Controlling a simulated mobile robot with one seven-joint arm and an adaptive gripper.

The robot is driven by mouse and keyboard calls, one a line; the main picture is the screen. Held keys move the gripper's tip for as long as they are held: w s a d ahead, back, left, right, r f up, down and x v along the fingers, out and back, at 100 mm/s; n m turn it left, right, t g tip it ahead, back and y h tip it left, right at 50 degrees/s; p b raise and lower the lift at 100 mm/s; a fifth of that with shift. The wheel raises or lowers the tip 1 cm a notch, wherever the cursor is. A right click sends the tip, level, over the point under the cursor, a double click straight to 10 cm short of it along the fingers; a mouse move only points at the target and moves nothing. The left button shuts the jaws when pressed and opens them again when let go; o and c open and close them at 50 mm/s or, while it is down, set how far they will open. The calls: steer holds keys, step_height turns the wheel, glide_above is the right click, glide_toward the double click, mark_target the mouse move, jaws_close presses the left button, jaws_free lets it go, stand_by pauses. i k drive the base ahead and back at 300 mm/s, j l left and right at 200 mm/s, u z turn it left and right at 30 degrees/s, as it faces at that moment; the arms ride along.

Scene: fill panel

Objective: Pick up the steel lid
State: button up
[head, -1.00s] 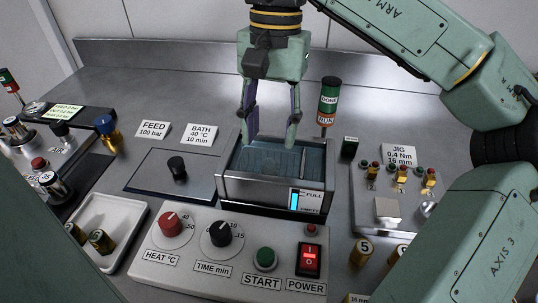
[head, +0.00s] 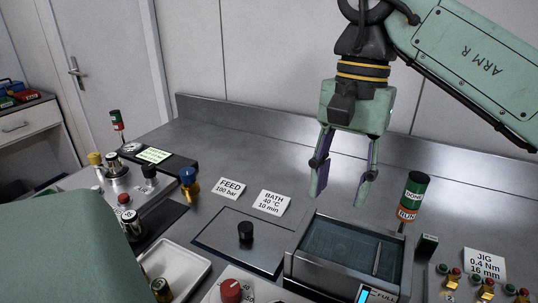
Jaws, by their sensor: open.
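The steel lid (head: 221,245) is a flat, square grey plate with a black knob (head: 245,231) at its middle. It lies flat on the steel bench, left of the open bath (head: 300,258). My gripper (head: 340,196) is open and empty, pointing down. In the picture it is above and to the right of the lid, over the back of the bath, and it does not touch the lid. The bath holds bluish liquid with a thin rod-like thing in it.
FEED (head: 229,188) and BATH (head: 271,202) cards lie behind the lid. A white tray (head: 205,266) is at its front left, and a control box with a red knob (head: 230,290) in front. A DONE/RUN light (head: 412,197) stands right of the bath.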

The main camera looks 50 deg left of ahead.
mark_target(260, 244)
steer(key=u, duration=1.4)
